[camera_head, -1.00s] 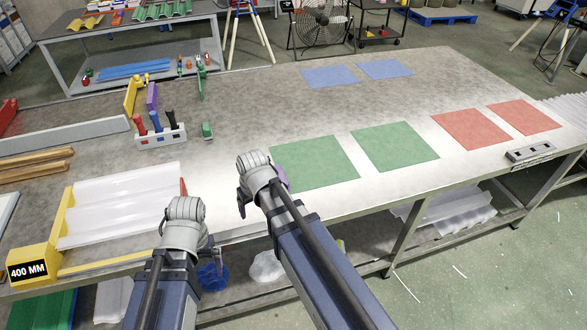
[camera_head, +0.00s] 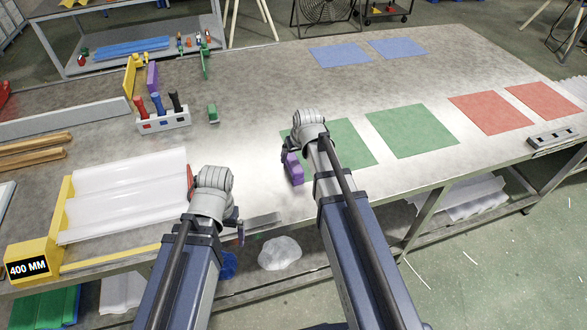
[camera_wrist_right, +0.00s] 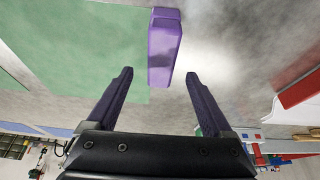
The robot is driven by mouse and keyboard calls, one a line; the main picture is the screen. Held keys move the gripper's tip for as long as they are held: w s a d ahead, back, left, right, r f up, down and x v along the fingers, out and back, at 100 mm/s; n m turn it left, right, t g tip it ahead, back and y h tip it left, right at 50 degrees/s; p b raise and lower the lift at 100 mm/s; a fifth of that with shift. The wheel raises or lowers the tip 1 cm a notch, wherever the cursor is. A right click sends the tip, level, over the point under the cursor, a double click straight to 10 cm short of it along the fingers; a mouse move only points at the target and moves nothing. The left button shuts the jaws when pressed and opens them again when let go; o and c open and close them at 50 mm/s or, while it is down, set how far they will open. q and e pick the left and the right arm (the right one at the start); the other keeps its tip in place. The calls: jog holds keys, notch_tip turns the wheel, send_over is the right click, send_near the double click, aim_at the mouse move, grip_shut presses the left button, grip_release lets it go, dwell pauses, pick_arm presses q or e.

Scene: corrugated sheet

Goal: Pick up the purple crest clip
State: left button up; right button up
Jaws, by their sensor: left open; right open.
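The purple crest clip (camera_head: 294,168) lies on the worktable beside the near edge of the left green square. In the right wrist view the purple clip (camera_wrist_right: 163,45) is a long block, its near end in line with the gap between the fingertips. My right gripper (camera_wrist_right: 159,75) is open, with a finger on each side of that line and no visible contact. In the head view my right gripper (camera_head: 287,150) is just behind the clip and partly hidden by its own wrist. My left gripper (camera_head: 239,228) is open at the table's front edge, well left of the clip.
White corrugated sheets (camera_head: 125,195) lie in a yellow 400 MM fixture (camera_head: 32,258) at left. A white rack (camera_head: 163,121) holds several tools, with another purple piece (camera_head: 152,77) behind. Green squares (camera_head: 411,130) and red squares (camera_head: 488,113) lie flat at right, leaving clear table.

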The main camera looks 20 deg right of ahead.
aim_at(294, 162)
jog(key=shift+b+x, duration=2.35)
jog(key=shift+x, duration=0.2)
jog(key=shift+s+f+b, duration=0.1)
jog(key=shift+f+b, duration=0.2)
grip_shut()
